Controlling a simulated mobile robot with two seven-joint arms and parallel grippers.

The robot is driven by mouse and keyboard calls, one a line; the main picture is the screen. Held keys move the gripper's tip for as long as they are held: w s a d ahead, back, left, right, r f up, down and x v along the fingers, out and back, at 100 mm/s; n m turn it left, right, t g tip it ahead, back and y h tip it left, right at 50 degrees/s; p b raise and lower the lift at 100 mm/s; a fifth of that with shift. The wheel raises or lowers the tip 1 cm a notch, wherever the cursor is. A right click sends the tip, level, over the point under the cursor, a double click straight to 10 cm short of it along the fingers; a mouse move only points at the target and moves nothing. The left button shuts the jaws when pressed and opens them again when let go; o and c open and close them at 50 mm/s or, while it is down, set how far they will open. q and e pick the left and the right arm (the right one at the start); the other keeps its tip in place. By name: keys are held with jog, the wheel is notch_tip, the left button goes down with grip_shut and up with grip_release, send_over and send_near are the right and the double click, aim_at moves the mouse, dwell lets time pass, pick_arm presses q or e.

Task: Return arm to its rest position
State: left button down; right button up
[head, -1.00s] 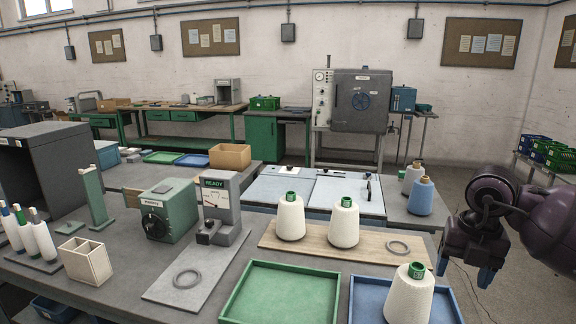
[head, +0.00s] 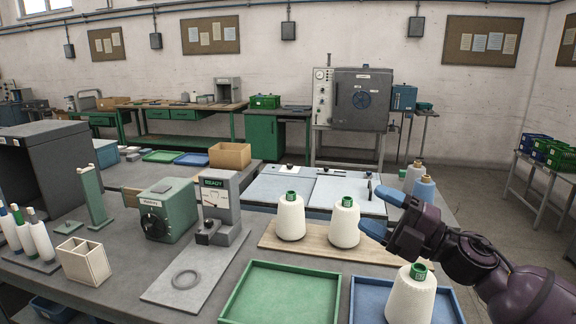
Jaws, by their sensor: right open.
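My right gripper (head: 384,213) is at the right of the head view, its blue fingers apart with nothing between them. It is above the right end of the wooden board (head: 310,247), to the right of a white cone with a green top (head: 344,224). Another white cone (head: 291,218) stands on the board to the left. A third white cone (head: 411,296) stands in the blue tray (head: 366,290), below my right forearm. My left gripper is out of view.
A green tray (head: 282,290) lies empty at the front. A grey unit with a READY display (head: 219,200) and a green box (head: 166,211) stand left of the cones. A grey ring (head: 186,279) lies on a flat plate. Floor is clear at the right.

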jog(key=s+d+f+m+t+h, duration=0.1)
jog(key=d+f+m+t+h, duration=0.15)
jog(key=f+m+h, duration=0.4)
jog(key=s+d+f+m+t+h, duration=0.2)
jog(key=d+f+m+h, duration=0.15)
jog(key=f+m, duration=0.45)
jog(key=s+d+f+m+t+h, duration=0.1)
jog(key=d+f+m+t+h, duration=0.15)
jog(key=f+m+h, duration=0.5)
jog(key=s+d+f+m+g, duration=0.3)
jog(key=s+f+m+g, duration=0.3)
jog(key=s+f, duration=1.4)
jog(key=shift+s+f+g+h, duration=0.35)
jog(key=shift+s+h, duration=0.1)
jog(key=shift+s, duration=0.35)
